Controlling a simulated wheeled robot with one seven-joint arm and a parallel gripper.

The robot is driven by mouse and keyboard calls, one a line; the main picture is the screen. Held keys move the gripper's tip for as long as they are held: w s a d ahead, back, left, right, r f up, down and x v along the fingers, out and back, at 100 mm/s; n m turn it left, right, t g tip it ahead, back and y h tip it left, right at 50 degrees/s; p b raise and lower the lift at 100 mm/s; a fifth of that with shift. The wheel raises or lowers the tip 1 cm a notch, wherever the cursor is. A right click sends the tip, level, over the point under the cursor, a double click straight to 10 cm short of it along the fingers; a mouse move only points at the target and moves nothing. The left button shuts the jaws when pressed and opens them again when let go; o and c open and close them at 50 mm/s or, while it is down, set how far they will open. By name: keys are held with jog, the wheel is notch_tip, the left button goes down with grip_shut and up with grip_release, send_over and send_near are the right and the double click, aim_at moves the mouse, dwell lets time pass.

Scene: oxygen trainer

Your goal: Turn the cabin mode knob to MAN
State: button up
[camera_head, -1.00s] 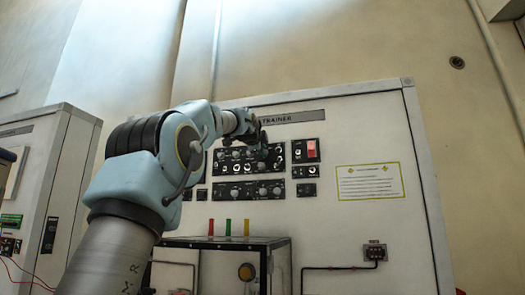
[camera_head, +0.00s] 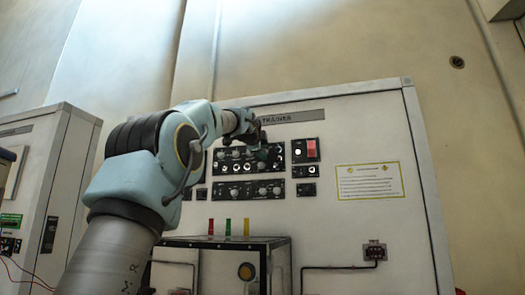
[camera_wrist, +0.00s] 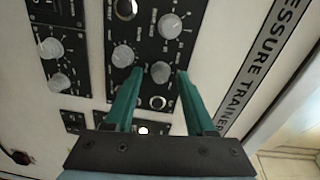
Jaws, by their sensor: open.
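The upper black knob panel (camera_head: 232,170) is on the front of the white trainer cabinet. In the wrist view, a grey round knob (camera_wrist: 160,72) shows between the two green fingers of my gripper (camera_wrist: 159,77). The fingers are apart, one on each side of it in the picture. Whether they touch it or reach its depth I cannot tell. More grey knobs, one (camera_wrist: 123,56) and another (camera_wrist: 170,26), sit close by on the same panel. The labels are too small to read, so I cannot tell which knob is cabin mode or where it points. In the head view my gripper (camera_head: 260,147) is at the upper panel's right part.
A lower knob panel (camera_head: 248,190) lies beneath. A red switch (camera_head: 311,148) is to the right. A box (camera_head: 222,243) with red, green and yellow markers above it juts out below.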

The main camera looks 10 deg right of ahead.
jog(key=shift+s+a, duration=0.1)
jog(key=b+v, duration=0.5)
jog(key=v, duration=0.5)
jog(key=shift+s+a, duration=0.15)
jog(key=shift+s, duration=0.15)
